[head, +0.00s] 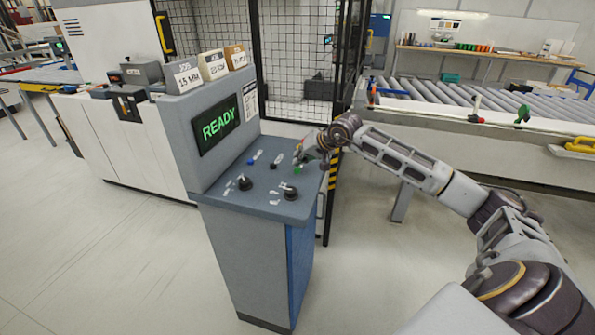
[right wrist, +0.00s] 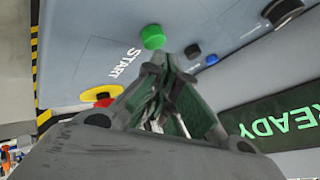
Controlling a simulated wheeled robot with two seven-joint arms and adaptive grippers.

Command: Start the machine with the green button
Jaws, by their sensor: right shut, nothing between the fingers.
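The green button (head: 297,170) sits on the sloped top of the grey control console (head: 262,205), near its right edge. In the right wrist view the green button (right wrist: 153,37) stands by the word START. My right gripper (head: 303,153) reaches in from the right over the console, shut and empty. In the right wrist view its fingertips (right wrist: 168,55) point at the panel just beside the green button; I cannot tell whether they touch it. The console screen (head: 219,125) reads READY. My left gripper is not in view.
A red stop button (right wrist: 103,100) on a yellow ring is close to the gripper. A black button (right wrist: 192,51), a blue button (right wrist: 211,60) and black knobs (head: 291,193) share the panel. A black mesh fence (head: 297,60) stands behind, and a roller conveyor (head: 470,100) at right.

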